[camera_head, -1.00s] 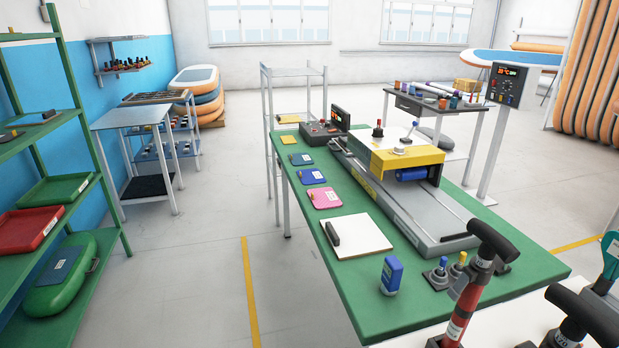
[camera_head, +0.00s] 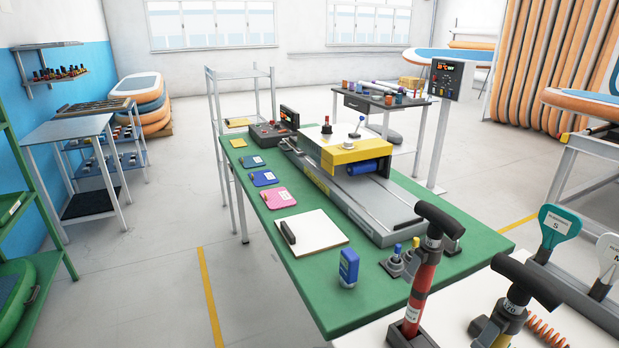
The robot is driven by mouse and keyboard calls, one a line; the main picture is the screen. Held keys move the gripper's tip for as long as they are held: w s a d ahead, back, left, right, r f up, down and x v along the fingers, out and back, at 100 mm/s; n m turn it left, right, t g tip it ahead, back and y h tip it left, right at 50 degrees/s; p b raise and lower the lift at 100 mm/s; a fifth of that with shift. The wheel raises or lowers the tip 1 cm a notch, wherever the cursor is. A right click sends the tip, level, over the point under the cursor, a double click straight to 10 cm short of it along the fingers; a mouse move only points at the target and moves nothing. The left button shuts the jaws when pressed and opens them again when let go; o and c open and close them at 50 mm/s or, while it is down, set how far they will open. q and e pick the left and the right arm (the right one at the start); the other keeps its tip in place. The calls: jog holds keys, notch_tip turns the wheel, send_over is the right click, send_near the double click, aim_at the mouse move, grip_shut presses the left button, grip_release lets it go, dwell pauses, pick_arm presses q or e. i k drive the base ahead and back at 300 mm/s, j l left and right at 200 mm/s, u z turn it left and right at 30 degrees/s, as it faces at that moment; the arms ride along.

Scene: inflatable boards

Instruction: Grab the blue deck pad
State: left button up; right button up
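A blue deck pad (camera_head: 264,178) lies flat on the green-topped workbench (camera_head: 310,268), near its left edge. It has a small pale label. A darker blue-green pad (camera_head: 252,161) lies just behind it and a pink pad (camera_head: 278,198) just in front. A yellow pad (camera_head: 238,143) lies farther back at the same edge. Neither of my grippers shows in this view.
A grey and yellow machine (camera_head: 345,150) fills the bench's middle. Hand pumps (camera_head: 425,270) stand in front on the right. Open floor (camera_head: 170,210) lies left of the bench.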

aim_at(266, 177)
jog(key=i+j+z, duration=0.2)
jog(key=z, duration=0.15)
jog(key=i+j+z, duration=0.15)
jog(key=j+z, duration=0.25)
jog(key=i+j+z, duration=0.15)
jog(key=j+z, duration=0.2)
jog(key=i+j+z, duration=0.1)
jog(key=j+z, duration=0.7)
jog(key=j, duration=1.65)
